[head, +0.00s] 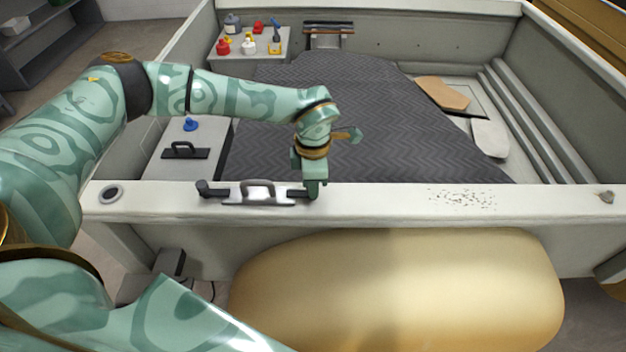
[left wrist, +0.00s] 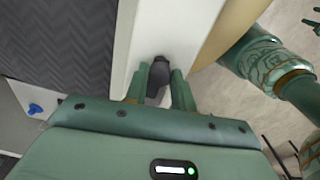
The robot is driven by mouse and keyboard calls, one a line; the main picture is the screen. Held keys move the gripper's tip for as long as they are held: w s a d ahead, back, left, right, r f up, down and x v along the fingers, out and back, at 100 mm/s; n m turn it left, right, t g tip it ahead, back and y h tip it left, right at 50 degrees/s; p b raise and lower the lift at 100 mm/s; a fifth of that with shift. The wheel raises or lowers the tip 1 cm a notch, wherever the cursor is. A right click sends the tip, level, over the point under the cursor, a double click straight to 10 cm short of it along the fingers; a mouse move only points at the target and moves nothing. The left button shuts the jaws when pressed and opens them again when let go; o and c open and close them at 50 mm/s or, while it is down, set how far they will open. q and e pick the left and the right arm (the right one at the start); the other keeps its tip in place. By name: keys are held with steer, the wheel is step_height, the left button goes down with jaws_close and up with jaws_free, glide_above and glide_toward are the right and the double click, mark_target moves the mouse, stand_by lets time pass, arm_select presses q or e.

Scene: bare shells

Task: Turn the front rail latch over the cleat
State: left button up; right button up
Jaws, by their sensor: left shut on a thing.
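The front rail (head: 400,199) is a broad off-white ledge across the near side of the shell. A dark bar with a black knob (head: 203,188) at its left end lies along it, behind a bright metal grab handle (head: 262,190). Which dark part is the latch and which the cleat I cannot tell. My left gripper (head: 316,190) points down at the bar's right end and hides it. In the left wrist view its fingers (left wrist: 160,88) are shut on a dark latch end (left wrist: 158,74), just above the pale rail.
A grey shelf with small bottles (head: 247,44) stands at the back left. A black handle (head: 184,151) and a blue knob (head: 191,124) sit on the left ledge. A dark herringbone mat (head: 360,110) covers the floor.

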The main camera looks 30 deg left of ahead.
arm_select(q)
steer(key=shift+w+r, duration=0.1)
steer(key=o, duration=1)
step_height(320, 180, up, 16)
steer(key=b, duration=0.2)
steer(key=shift+s, duration=0.25)
steer(key=shift+d+r, duration=0.1)
